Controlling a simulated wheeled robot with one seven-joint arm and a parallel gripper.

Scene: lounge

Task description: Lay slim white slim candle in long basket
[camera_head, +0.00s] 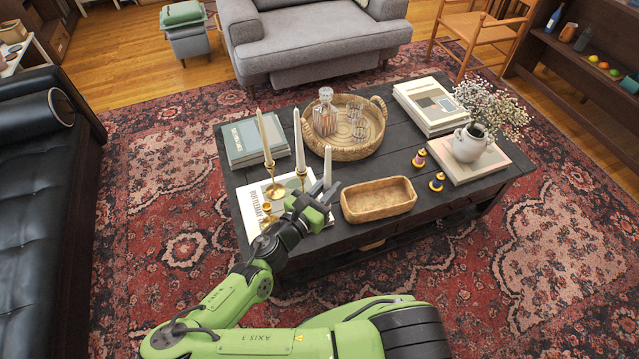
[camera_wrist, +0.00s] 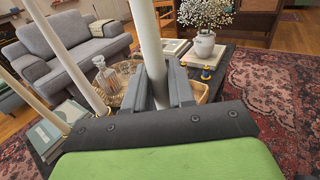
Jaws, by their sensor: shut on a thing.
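My gripper (camera_head: 322,190) is shut on a slim white candle (camera_head: 327,164), which stands upright between the fingers. In the wrist view the candle (camera_wrist: 150,45) rises between the dark fingers (camera_wrist: 158,88); its lower end is hidden. The long basket (camera_head: 378,208), a tan rectangular tray with rounded corners, looks empty on the table just right of my gripper. A bit of it shows behind the fingers in the wrist view (camera_wrist: 203,93). Two other slim white candles, a left one (camera_head: 264,138) and a middle one (camera_head: 299,140), stand upright in brass holders left of my gripper.
The dark coffee table (camera_head: 233,182) also bears a round woven tray (camera_head: 340,150) with a decanter (camera_head: 325,112), book stacks (camera_head: 430,105), a flower vase (camera_head: 469,144) and small colourful figures (camera_head: 437,182). A low brass piece (camera_head: 266,208) is left of my gripper.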

